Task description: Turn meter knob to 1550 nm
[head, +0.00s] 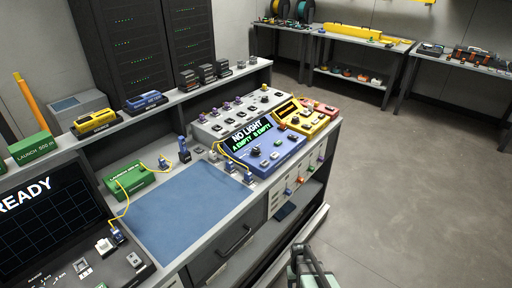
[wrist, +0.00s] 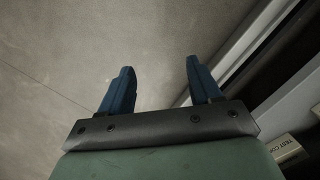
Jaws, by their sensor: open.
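The blue meter (head: 270,155) stands on the bench in the head view, with a screen reading "NO LIGHT" and "A EMPTY B EMPTY". A dark round knob (head: 255,151) is on its sloped face; its markings are too small to read. My gripper (head: 305,252) is at the bottom of the head view, in front of the bench and well below and apart from the meter. In the wrist view its two blue fingers (wrist: 159,82) are spread with nothing between them, over the grey floor.
A yellow device (head: 302,117) and a red one stand right of the meter, and a grey panel with knobs behind it. A blue mat (head: 190,210) lies to its left, beside a green launch box (head: 128,176) with yellow fiber. The bench edge and drawers (head: 235,240) lie left of my gripper.

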